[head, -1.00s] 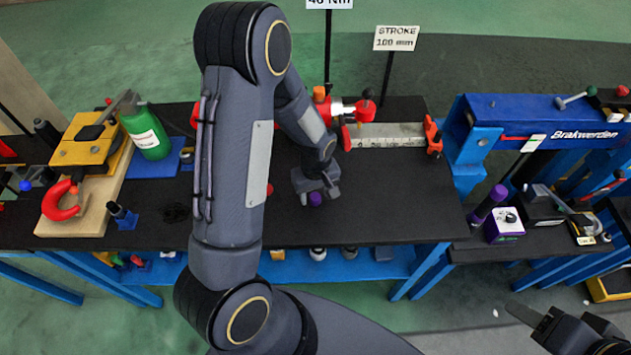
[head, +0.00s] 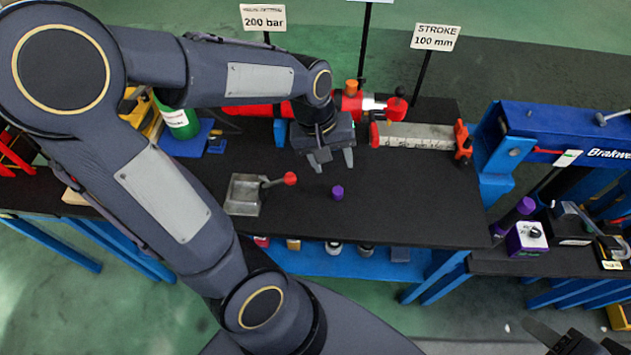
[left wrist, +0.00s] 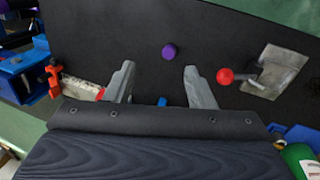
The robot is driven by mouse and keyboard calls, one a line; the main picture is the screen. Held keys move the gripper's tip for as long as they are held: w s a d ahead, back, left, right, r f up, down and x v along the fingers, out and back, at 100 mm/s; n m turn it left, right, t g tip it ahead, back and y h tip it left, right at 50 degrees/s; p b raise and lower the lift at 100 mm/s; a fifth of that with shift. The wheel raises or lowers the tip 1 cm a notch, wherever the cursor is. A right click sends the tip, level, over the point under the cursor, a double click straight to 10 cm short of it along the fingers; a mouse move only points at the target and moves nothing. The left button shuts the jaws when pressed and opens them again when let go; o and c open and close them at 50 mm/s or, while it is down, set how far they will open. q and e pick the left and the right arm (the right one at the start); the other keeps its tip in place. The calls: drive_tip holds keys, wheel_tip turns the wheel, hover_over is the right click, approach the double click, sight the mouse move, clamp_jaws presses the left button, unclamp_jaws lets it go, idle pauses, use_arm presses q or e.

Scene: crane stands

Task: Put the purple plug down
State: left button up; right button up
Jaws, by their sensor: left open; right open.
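The purple plug (head: 337,192) stands on the black bench top (head: 400,212), in front of my left gripper. In the left wrist view the purple plug (left wrist: 169,52) lies beyond the fingertips, roughly in line with the gap between them, touching neither. My left gripper (head: 332,164) is open and empty, behind and above the plug; its two spread fingers also show in the left wrist view (left wrist: 158,72). My right gripper (head: 545,335) shows only partly at the lower right corner, away from the bench.
A grey metal block with a red-knobbed lever (head: 245,195) stands left of the plug. A red cylinder (head: 352,104) and a grey bar with red ends (head: 415,135) lie behind. A blue press frame (head: 560,125) stands at right. The bench right of the plug is clear.

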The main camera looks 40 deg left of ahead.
use_arm(q)
drive_tip(key=s+d+r+m+t, duration=0.1)
drive_tip(key=s+r+m+t, duration=0.1)
drive_tip(key=s, duration=0.4)
drive_tip(key=s+d+r+m+t+h, duration=0.1)
drive_tip(key=s+d+r+m+t, duration=0.1)
drive_tip(key=s, duration=0.3)
drive_tip(key=shift+s+d+r+m+h, duration=0.15)
drive_tip(key=shift+s+r+m+h, duration=0.2)
drive_tip(key=shift+r+m, duration=0.5)
